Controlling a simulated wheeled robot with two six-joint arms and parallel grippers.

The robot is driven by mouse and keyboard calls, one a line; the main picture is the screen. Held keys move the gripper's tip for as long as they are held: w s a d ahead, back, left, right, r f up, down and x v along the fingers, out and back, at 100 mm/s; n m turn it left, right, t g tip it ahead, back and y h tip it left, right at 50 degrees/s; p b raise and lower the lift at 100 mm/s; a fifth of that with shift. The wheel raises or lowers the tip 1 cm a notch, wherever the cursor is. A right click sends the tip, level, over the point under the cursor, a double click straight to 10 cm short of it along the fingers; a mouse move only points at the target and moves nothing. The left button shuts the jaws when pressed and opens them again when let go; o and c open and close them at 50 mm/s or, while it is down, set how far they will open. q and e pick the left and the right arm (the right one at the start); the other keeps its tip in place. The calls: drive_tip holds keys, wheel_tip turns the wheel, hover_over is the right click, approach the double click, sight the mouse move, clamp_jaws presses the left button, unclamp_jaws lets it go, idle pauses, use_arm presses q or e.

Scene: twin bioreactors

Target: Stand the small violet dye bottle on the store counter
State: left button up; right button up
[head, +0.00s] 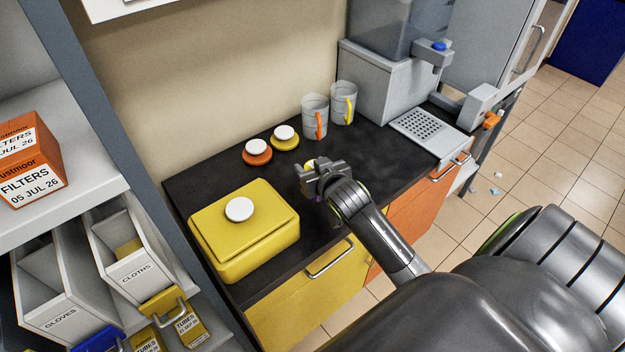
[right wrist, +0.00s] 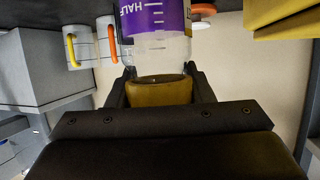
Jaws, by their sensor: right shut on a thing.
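My right gripper (head: 322,180) is shut on the violet dye bottle over the front part of the dark counter (head: 375,160). In the right wrist view the gripper (right wrist: 160,85) grips the ochre-yellow top of the bottle. The clear bottle with its violet label (right wrist: 155,18) extends away from the fingers. In the head view the gripper hides nearly all of the bottle; only a speck of violet shows below the fingers. I cannot tell whether its base touches the counter. My left gripper is not in view.
A yellow box (head: 245,245) with a white knob stands left of the gripper. Behind are an orange disc (head: 257,157), a yellow disc (head: 284,143) and two mugs (head: 315,117) (head: 344,103). A grey dispenser (head: 385,80) stands at the right. Shelves with bins (head: 130,250) flank the left.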

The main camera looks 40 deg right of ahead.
drive_tip(key=shift+f, duration=0.35)
wheel_tip(320, 180, down, 3)
drive_tip(key=shift+f, duration=0.3)
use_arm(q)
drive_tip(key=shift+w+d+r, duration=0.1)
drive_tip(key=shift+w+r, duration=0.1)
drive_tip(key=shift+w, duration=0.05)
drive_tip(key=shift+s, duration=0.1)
use_arm(e)
drive_tip(key=shift+f, duration=0.15)
drive_tip(key=o, duration=1.1)
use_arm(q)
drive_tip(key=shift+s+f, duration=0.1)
